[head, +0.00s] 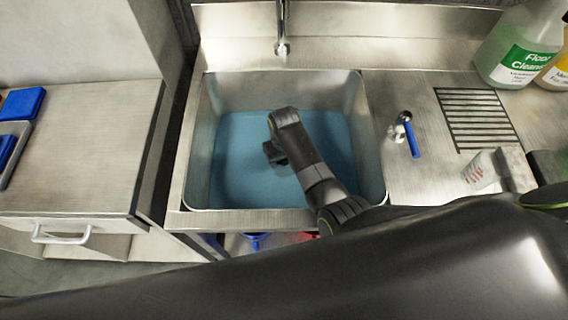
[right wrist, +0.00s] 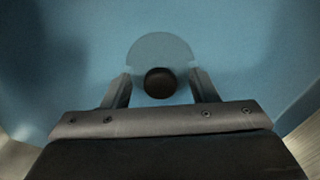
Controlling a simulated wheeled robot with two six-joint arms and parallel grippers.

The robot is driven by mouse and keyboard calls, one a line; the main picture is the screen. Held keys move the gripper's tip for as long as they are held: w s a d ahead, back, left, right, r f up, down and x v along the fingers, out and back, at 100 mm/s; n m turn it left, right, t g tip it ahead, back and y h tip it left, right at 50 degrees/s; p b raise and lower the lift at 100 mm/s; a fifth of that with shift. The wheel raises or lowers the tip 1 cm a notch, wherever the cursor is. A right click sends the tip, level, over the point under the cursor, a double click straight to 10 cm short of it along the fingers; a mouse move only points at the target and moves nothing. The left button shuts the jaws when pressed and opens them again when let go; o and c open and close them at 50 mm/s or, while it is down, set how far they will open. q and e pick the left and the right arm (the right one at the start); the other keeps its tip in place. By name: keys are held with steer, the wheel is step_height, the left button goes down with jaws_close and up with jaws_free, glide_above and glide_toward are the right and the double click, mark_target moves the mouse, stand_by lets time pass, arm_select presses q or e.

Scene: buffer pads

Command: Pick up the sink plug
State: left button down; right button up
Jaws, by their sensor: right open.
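The sink plug shows in the right wrist view as a dark round knob (right wrist: 160,84) in front of a paler grey-blue disc (right wrist: 160,48). In the head view it is hidden by my right arm. My right gripper (head: 274,152) reaches down into the sink (head: 375,165), which has blue liquid in it. In the right wrist view the right gripper (right wrist: 160,74) is open, with one finger on each side of the knob and visible gaps to it. I cannot tell how far the fingers reach down along the knob. My left gripper is not in view.
A faucet (head: 282,47) hangs over the sink's back edge. The steel sink walls surround my right gripper. A blue-handled lever (head: 412,140) stands right of the sink, near a slotted drain area (head: 476,118) and a cleaner bottle (head: 515,50). The left counter (head: 80,150) is mostly clear.

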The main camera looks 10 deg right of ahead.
steer(key=shift+c, duration=0.3)
steer(key=c, duration=1)
steer(key=shift+r, duration=0.15)
